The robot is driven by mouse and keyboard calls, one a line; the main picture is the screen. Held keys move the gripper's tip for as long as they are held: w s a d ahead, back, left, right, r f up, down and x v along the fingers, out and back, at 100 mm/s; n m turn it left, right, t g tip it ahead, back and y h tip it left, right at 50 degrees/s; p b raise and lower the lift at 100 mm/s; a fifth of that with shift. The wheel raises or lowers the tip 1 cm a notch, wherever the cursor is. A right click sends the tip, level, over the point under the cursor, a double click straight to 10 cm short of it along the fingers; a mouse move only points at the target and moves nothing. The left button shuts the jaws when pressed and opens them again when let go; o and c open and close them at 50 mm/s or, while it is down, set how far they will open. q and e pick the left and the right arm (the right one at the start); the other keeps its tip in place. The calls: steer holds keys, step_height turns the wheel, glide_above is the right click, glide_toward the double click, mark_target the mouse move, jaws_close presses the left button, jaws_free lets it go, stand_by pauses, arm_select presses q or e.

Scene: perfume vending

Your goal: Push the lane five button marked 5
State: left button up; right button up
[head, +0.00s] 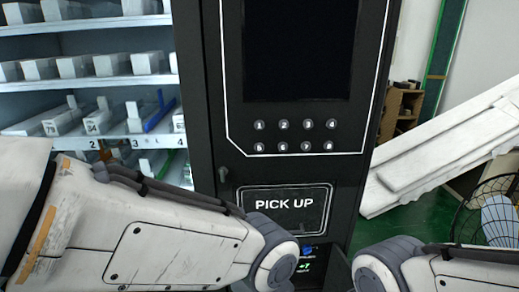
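The button marked 5 (259,147) is a small round grey key at the left end of the lower row on the black vending machine's keypad. The top row shows buttons 1 (259,125) to 4, and the lower row runs from 5 to 8 (328,146). Nothing covers the keypad. My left arm comes in from the left and crosses in front of the lower machine, below the buttons. My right arm is at the lower right. Neither gripper shows in the head view.
A dark screen (298,50) is above the buttons and a PICK UP flap (287,203) below them. Shelves of boxes (95,65) stand at the left. A white slanted panel (440,150) and a wire basket (490,215) are at the right.

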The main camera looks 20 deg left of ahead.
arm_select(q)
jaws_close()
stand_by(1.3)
